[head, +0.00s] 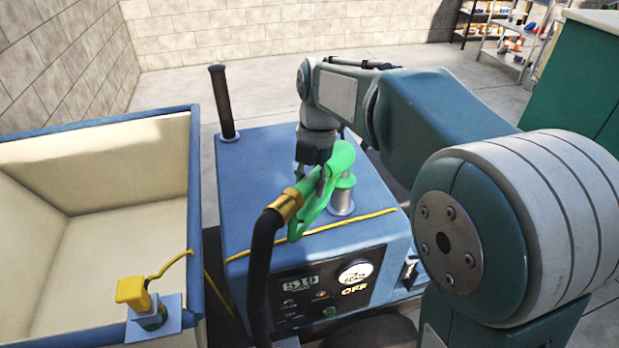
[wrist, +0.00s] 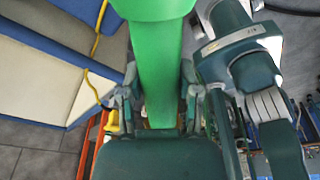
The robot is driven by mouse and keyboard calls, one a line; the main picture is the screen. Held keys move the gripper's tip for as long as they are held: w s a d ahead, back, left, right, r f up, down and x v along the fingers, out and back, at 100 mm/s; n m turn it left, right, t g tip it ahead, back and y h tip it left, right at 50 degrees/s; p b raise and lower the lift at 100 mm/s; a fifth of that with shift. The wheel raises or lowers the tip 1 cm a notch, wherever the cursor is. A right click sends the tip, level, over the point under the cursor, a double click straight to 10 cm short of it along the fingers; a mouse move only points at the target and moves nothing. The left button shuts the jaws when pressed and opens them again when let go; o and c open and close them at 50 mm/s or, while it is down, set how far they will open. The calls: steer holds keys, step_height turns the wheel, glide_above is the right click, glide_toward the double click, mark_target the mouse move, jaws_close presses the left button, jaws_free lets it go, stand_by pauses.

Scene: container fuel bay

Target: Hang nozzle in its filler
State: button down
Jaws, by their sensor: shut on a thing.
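The green nozzle (head: 318,195) with a brass collar and a black hose (head: 262,265) is above the blue cabinet (head: 262,180). My gripper (head: 322,172) is shut on it from above. In the wrist view the green nozzle (wrist: 162,70) runs between my two fingers (wrist: 160,95). A silver filler neck (head: 343,203) with a green ring at its top stands on the cabinet, just right of the nozzle body. The nozzle's front end is at or over this neck; I cannot tell whether its spout is inside.
A cream-lined blue bin (head: 95,125) stands at the left, with a yellow cap (head: 133,292) and yellow cord on its rim. A black post (head: 222,100) rises from the cabinet's back corner. The cabinet front has a panel with a gauge (head: 355,272) and "OFF". Shelves stand far right.

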steer(key=shift+c, duration=1.1)
jaws_free()
steer(key=shift+f, duration=0.1)
step_height(320, 180, up, 12)
steer(key=w+d, duration=0.1)
steer(key=w, duration=0.1)
steer(key=shift+f, duration=0.15)
steer(key=shift+d, duration=0.1)
